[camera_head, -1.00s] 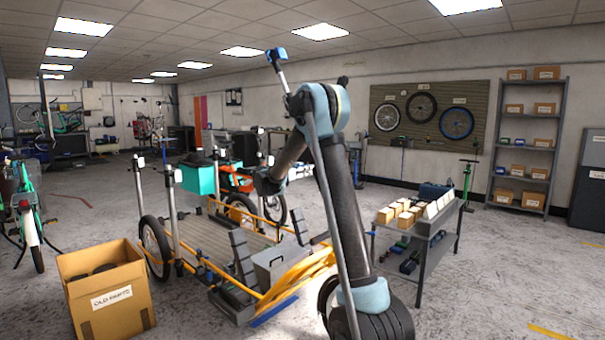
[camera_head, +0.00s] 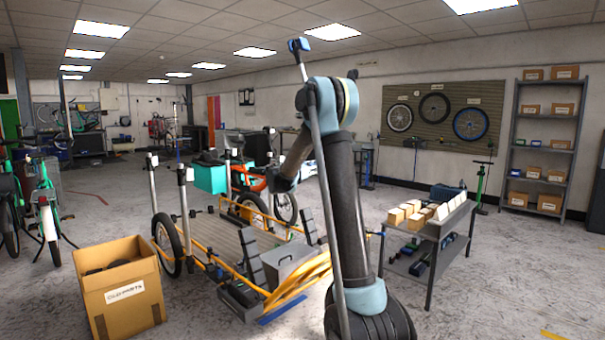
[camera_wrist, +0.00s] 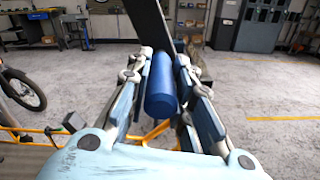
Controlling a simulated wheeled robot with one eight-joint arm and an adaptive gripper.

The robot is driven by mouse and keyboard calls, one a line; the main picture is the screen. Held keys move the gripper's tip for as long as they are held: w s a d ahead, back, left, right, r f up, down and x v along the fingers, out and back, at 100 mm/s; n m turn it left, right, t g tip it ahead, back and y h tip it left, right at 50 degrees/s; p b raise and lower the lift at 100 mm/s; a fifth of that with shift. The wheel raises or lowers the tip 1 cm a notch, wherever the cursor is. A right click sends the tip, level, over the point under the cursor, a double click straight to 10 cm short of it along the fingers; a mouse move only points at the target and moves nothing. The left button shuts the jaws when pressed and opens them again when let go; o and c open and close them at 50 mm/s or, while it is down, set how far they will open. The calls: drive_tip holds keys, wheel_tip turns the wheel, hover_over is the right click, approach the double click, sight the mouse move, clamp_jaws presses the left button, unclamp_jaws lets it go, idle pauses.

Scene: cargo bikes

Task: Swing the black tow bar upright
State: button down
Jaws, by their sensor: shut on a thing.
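My gripper (camera_wrist: 164,72) is shut on a blue cylindrical grip (camera_wrist: 161,88) in the wrist view, with a finger along each side. A flat black bar (camera_wrist: 149,22), apparently the tow bar, runs up and away from behind this grip to the top edge of the picture. Its far end is out of view and its exact tilt cannot be told. In the head view my arm reaches over the yellow-framed cargo bike (camera_head: 307,277). There my gripper and the held grip are hidden or too small to make out.
A cardboard box of old parts (camera_head: 122,292) stands left of the cargo bike. A grey workbench cart (camera_head: 428,240) with small boxes stands to the right. Open floor (camera_head: 500,290) lies at the right.

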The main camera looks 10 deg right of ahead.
drive_tip(key=s+d+r+m, duration=0.2)
drive_tip(key=s+d+m, duration=0.1)
drive_tip(key=s+d, duration=0.3)
drive_tip(key=shift+s+d, duration=0.2)
drive_tip(key=shift+s, duration=0.8)
drive_tip(key=c, duration=1.4)
unclamp_jaws()
drive_tip(key=shift+a, duration=0.1)
drive_tip(key=v, duration=1.1)
drive_tip(key=shift+s+a, duration=0.2)
drive_tip(key=shift+a, duration=0.15)
